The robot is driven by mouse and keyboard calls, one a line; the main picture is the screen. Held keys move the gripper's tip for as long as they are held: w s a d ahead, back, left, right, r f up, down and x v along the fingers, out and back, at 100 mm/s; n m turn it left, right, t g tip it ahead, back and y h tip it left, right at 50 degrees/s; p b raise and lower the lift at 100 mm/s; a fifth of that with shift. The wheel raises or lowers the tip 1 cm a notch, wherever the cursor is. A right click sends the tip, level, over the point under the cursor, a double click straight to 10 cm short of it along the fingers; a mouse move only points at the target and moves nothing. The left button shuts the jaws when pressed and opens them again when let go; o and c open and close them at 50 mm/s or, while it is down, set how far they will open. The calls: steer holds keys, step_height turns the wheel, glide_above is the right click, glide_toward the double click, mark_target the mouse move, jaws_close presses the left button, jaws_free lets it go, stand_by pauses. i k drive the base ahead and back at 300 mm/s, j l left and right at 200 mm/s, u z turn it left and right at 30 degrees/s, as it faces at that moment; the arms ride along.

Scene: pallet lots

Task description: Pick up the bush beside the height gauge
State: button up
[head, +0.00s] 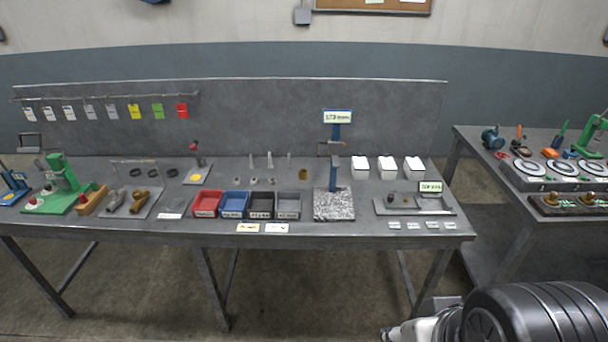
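The height gauge (334,175) is a blue upright with a lit display (338,116) above it, on a speckled granite plate (334,207) on the long grey bench. A small brown bush-like cylinder (303,174) stands on the bench just left of the gauge, behind the bins, with nothing touching it that I can see. Small grey round parts (252,181) stand further left, and a few small parts (405,198) lie in a tray right of the gauge. Parts of my own arm show at the lower right; my gripper's fingers are not visible.
Red, blue, black and grey bins (234,205) line the front left of the gauge. White boxes (387,166) stand behind the grey tray (440,210). A back panel (260,115) rises behind the bench.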

mark_target(303, 173)
steer(key=i+j+z, duration=0.25)
steer(key=i+j, duration=0.35)
steer(key=i+j+z, duration=0.3)
steer(key=i+j, duration=0.5)
steer(key=i, duration=0.35)
